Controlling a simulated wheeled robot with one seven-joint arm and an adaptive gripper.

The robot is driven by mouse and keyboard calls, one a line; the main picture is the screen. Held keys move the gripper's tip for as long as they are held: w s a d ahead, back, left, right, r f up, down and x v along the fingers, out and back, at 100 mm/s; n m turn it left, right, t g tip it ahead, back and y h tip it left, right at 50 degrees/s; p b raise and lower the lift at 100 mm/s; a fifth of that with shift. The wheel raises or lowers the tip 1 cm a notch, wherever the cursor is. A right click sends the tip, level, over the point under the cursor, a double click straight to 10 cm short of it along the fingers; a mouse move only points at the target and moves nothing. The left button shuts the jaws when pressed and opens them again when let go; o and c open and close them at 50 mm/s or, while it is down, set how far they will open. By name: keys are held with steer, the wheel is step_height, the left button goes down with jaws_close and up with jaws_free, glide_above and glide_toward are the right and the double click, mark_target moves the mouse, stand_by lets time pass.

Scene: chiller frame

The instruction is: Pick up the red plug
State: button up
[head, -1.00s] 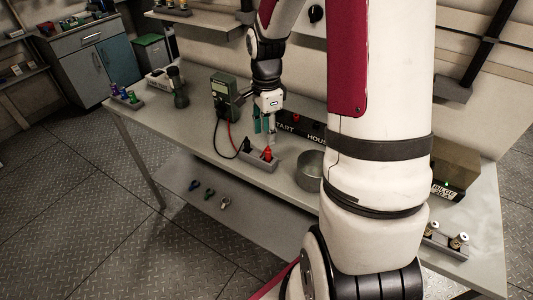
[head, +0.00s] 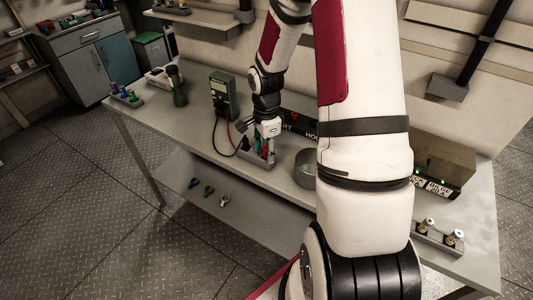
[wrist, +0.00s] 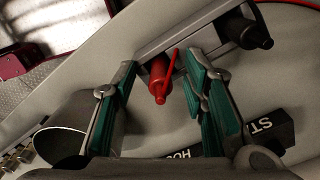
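The red plug (wrist: 158,76) stands in a grey holder (wrist: 150,48) on the bench, with a red lead running from it. My gripper (wrist: 160,85) is open, with one green-padded finger on each side of the red plug and gaps between them. In the head view my gripper (head: 264,148) is low over the holder (head: 258,164) and largely hides the plug. A black plug (wrist: 250,34) sits in the same holder, to the right in the wrist view.
A round metal pot (head: 306,168) stands right of the holder. A green multimeter (head: 222,94) stands behind it to the left. A labelled black block (wrist: 265,132) lies close by. The bench's front left (head: 160,120) is clear.

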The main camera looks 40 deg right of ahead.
jaws_close()
steer(key=shift+r, duration=0.1)
